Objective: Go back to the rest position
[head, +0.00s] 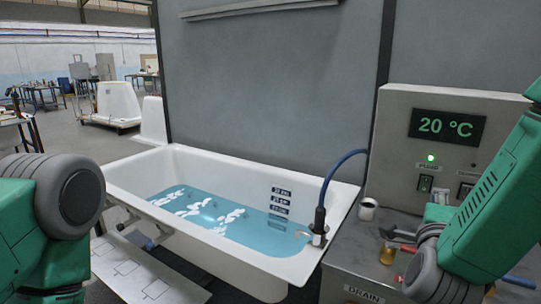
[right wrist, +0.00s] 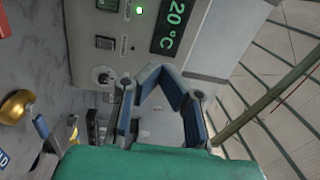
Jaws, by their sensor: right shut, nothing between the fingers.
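My right gripper (right wrist: 160,72) shows in the right wrist view with its two blue-padded fingers bent together at the tips. It is shut and empty, in front of the grey control panel (right wrist: 95,45). In the head view my right arm comes in from the right, over the metal counter, and hides part of the panel and counter. My left arm shows at the left edge of the head view, but its gripper is out of the picture.
A white bathtub (head: 285,267) with blue water and floating white pieces stands in the middle. A blue hose (head: 328,178) rises at its right corner. The control panel (head: 400,130) reads 20 °C with a green light.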

